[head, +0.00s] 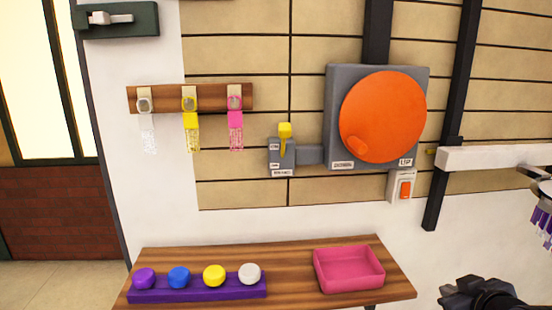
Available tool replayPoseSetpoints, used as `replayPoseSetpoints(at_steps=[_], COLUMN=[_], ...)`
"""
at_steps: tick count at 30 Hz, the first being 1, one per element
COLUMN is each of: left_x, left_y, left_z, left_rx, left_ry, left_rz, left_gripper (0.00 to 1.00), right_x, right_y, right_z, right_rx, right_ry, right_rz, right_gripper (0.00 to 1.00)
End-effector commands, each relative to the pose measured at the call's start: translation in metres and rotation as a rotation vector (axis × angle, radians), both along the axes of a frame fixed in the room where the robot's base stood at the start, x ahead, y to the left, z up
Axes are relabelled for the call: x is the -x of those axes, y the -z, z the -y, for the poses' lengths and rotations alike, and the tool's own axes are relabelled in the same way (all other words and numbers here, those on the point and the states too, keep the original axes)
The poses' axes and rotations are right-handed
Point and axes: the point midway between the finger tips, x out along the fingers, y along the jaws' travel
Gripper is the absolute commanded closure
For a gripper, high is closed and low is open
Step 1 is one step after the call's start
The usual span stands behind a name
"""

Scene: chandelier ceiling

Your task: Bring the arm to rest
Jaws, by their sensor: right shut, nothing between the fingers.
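My right gripper (485,294) is at the bottom right of the head view, dark and partly cut off by the lower edge. It is shut and empty, in front of the white wall and to the right of the wooden table (300,300). It touches nothing that I can see. My left gripper is out of view.
The table holds a pink tray (350,283) and a purple rack (195,288) with coloured knobs. On the wall are an orange disc (383,117), a yellow lever (285,136), a switch (402,188) and a hook board (215,97). A white beam (490,157) juts in at right.

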Motion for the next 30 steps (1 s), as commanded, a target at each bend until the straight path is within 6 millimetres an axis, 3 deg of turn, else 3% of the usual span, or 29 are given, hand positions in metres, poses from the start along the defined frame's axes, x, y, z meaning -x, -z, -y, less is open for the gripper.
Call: replayPoseSetpoints(at_steps=[1,3,15,18,30], left_x=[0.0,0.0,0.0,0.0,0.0], left_y=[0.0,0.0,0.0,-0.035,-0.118], left_z=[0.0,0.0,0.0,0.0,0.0], left_rx=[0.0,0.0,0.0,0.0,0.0], left_ry=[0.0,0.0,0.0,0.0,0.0], left_rz=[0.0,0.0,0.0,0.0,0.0], left_gripper=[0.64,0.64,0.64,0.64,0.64], right_x=[0.025,0.055,0.18,0.177,0.177], right_y=[0.011,0.028,0.087,0.052,-0.031], right_z=[-0.019,-0.043,-0.139,-0.137,-0.136], right_rx=[-0.103,-0.229,-0.638,-0.635,-0.631], right_ry=[0.016,0.037,0.097,0.1,0.099], right_rz=[-0.057,-0.144,-0.53,-0.528,-0.526], right_gripper=[1.0,1.0,1.0,1.0,1.0])
